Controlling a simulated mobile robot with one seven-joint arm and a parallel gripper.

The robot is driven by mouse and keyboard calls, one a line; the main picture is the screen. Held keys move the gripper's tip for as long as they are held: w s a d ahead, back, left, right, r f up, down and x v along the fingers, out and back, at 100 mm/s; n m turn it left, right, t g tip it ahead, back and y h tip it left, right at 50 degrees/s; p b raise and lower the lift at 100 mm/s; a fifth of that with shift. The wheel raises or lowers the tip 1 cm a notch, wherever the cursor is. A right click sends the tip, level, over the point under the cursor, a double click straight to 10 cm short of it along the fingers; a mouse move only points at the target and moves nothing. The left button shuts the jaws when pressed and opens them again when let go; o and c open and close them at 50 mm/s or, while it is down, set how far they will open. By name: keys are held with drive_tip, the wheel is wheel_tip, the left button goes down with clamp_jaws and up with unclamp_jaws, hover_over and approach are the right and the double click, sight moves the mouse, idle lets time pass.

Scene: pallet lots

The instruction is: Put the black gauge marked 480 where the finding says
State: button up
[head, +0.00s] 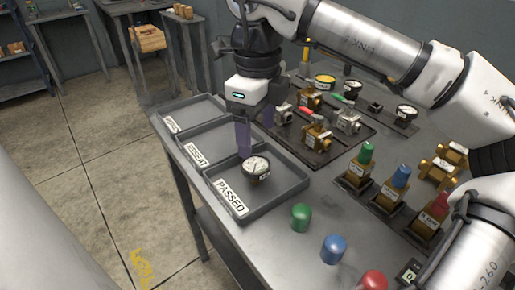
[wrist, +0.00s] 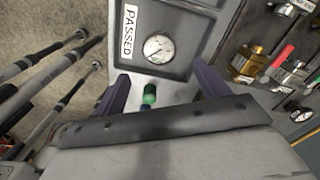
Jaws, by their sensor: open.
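A gauge with a white dial and dark body (head: 256,167) rests in the tray labelled PASSED (head: 240,212). It also shows in the wrist view (wrist: 158,48), dial up, beside the PASSED label. Its marking is too small to read. My gripper (head: 254,140) is open just above and behind this gauge. In the wrist view my two purple fingers (wrist: 162,82) are spread apart with nothing between them. A tray labelled REPEAT (head: 188,150) is beside it, and a third tray (head: 172,124) has an unreadable label. No written finding is readable.
A dark board (head: 318,158) holds brass and steel fittings right of the trays. A yellow gauge (head: 325,81) and dark gauges (head: 350,87) (head: 405,111) stand farther back. Brass valves with coloured caps stand at right; green (head: 301,217), blue (head: 334,248) and red (head: 373,280) caps are in front.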

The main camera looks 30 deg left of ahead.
wheel_tip(320, 180, up, 3)
drive_tip(key=shift+f, duration=0.2)
drive_tip(key=shift+s+f, duration=0.1)
idle(0.4)
